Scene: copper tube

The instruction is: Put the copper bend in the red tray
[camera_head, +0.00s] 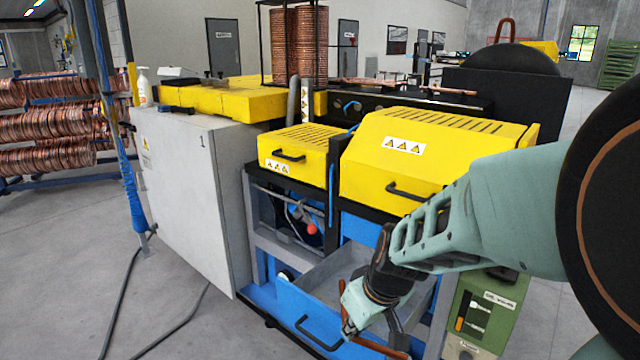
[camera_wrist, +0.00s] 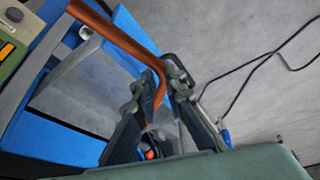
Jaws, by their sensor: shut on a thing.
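The copper bend shows in the wrist view (camera_wrist: 118,36) as a reddish-brown tube. It runs from the upper left and turns down between the fingers. My gripper (camera_wrist: 163,82) is shut on it near its bend. In the head view the copper bend (camera_head: 378,347) is low in the picture, partly hidden by my gripper (camera_head: 348,330). My gripper points down at the front of an open drawer, and the bend is held up there. I cannot make out a red tray in either view.
The open grey drawer (camera_head: 335,275) with a blue front (camera_head: 300,315) sits below the yellow-covered machine (camera_head: 395,150). A green control box (camera_head: 485,310) is to the right. A white cabinet (camera_head: 195,190) stands left. Grey floor (camera_head: 190,320) is open at the lower left, crossed by cables.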

